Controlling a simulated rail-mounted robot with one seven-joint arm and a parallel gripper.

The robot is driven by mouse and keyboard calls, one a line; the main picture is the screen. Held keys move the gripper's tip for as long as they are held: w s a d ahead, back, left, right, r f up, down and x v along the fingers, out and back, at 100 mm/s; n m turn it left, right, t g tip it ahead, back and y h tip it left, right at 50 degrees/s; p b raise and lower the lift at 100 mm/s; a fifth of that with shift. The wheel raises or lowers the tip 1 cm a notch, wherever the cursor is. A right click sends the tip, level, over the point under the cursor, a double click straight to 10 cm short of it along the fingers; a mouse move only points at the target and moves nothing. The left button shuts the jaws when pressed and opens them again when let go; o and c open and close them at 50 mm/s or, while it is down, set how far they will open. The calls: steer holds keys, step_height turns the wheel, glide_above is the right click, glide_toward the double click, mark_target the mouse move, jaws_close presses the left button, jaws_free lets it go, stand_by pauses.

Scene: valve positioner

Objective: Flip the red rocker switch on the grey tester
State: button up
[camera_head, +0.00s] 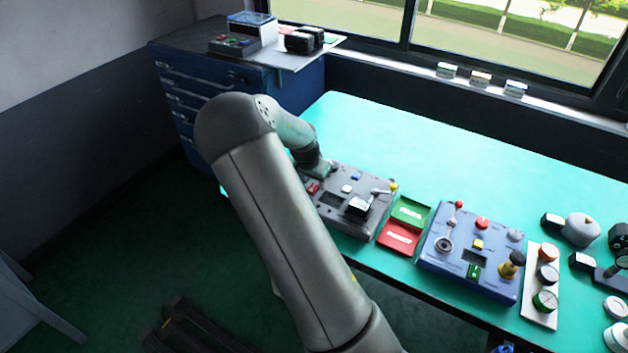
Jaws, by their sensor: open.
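The grey tester (377,224) lies on the turquoise bench, left of the blue panel. A small red part, likely the red rocker switch (313,188), shows near its left end, partly hidden by my arm. My gripper (324,172) is over the tester's far left corner, close to the red part. It is open, but its fingers are small and dark here, and I cannot tell whether they touch anything. The tester also carries a dark display, a blue button, a white button, a black block and a lever with a yellow knob (393,187).
Green and red trays (400,238) lie right of the tester. The blue panel (452,263) has knobs and a red-tipped lever. Gauges and valve parts crowd the bench's right end. The bench (430,150) behind is clear. A blue drawer cabinet (200,95) stands at back left.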

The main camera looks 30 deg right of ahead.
steer(key=v, duration=1.7)
steer(key=shift+r+b, duration=0.15)
steer(key=shift+b, duration=0.15)
steer(key=shift+s, duration=0.1)
